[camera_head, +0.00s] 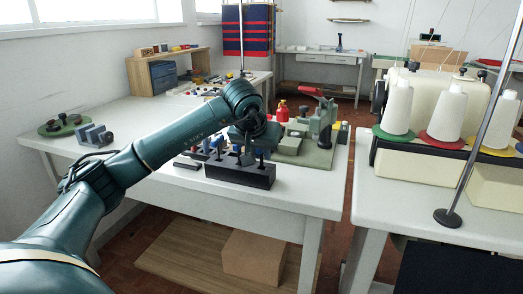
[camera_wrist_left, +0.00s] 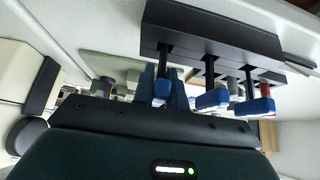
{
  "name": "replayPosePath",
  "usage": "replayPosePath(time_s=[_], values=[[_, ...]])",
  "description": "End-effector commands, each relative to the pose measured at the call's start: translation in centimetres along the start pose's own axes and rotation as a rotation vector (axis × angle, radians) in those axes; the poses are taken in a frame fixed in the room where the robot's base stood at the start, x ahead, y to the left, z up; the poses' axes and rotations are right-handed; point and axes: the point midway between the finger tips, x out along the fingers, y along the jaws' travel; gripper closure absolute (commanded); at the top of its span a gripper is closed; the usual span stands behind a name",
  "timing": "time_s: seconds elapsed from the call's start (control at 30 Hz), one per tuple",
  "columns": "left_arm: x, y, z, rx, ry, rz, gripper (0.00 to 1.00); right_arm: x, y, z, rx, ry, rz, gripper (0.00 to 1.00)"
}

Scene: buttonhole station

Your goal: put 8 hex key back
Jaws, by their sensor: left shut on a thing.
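A dark grey block holder (camera_head: 240,174) stands near the front edge of the white table, with several dark keys standing in it. In the left wrist view the holder (camera_wrist_left: 212,36) is at the top, and three dark shafts with blue handles show at it. My left gripper (camera_head: 247,147) is right above the holder and shut on a hex key (camera_wrist_left: 162,90), the leftmost of those three in the wrist view. Its shaft reaches the holder's face; I cannot tell how deep it sits. No size marks are readable. My right gripper is not in view.
A green-grey machine with a red lever (camera_head: 318,120) stands just right of the holder. A green round tray (camera_head: 60,125) and a grey clamp-like part (camera_head: 94,135) are at the left. Thread cones (camera_head: 449,112) stand on the right table. The table's front left is clear.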

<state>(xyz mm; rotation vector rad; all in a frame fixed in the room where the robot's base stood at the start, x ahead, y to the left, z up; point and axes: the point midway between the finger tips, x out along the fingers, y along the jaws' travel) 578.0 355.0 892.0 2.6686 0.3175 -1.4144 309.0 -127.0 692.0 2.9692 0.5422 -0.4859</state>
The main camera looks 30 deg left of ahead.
Motion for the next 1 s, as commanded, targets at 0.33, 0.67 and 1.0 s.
replayPosePath(time_s=[0.33,0.67,1.0], values=[[0.2,0.0,0.1,0.0,0.0,0.0,0.7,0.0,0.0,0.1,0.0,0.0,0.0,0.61],[0.2,0.0,0.1,0.0,0.0,0.0,0.61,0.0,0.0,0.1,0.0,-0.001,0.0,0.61],[-4.4,0.0,-0.1,0.001,0.006,0.001,0.61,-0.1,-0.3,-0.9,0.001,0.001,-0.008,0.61]])
